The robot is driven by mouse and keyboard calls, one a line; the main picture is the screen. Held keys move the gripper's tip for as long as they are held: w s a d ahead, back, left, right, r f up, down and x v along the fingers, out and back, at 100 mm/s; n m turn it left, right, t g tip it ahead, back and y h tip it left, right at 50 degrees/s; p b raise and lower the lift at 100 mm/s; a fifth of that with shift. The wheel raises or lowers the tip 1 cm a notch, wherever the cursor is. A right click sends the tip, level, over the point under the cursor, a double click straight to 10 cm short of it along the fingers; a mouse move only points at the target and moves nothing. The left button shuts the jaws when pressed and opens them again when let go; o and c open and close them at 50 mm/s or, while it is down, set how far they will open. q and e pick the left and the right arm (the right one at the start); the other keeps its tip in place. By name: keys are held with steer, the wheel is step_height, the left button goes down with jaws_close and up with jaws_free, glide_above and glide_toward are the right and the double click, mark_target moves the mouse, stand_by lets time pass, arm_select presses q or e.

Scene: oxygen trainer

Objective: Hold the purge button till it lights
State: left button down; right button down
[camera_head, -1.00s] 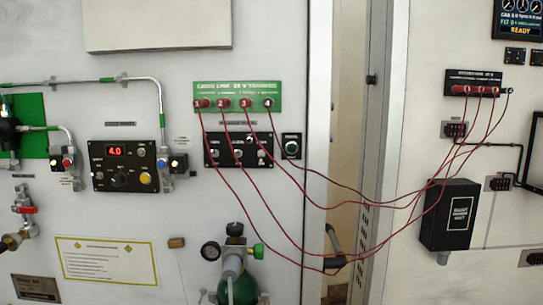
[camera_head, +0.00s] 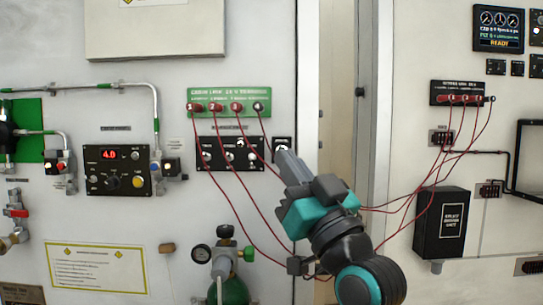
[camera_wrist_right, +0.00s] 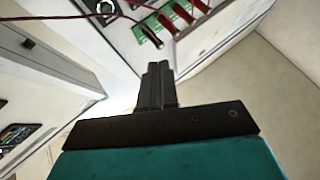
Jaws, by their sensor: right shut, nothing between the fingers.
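A small dark panel (camera_head: 282,141) sits to the right of the black switch panel (camera_head: 229,153). A yellow button (camera_head: 138,181) sits on the panel reading 4.0. I cannot read which is labelled purge. My right gripper (camera_head: 281,155) is shut and empty, its fingers pointing up-left towards the small panel. The fingers also show in the right wrist view (camera_wrist_right: 158,66). My left gripper is not in view.
Red cables (camera_head: 225,185) hang from the green terminal strip (camera_head: 229,93) and pass behind my right arm to the terminals on the right wall. A green cylinder (camera_head: 229,290) with a gauge stands below. A black box (camera_head: 441,222) is on the right wall.

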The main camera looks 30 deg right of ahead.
steer(key=shift+w+d, duration=0.1)
steer(key=w+d+b, duration=0.1)
steer(key=w+d, duration=0.3)
steer(key=w, duration=0.3)
steer(key=shift+w+d+b, duration=0.2)
steer(key=shift+d+b, duration=0.05)
steer(key=shift+b, duration=0.1)
stand_by(2.1)
steer(key=shift+w+d, duration=0.2)
steer(key=shift+w, duration=0.15)
steer(key=shift+w+d, duration=0.2)
steer(key=shift+w, duration=0.15)
stand_by(4.0)
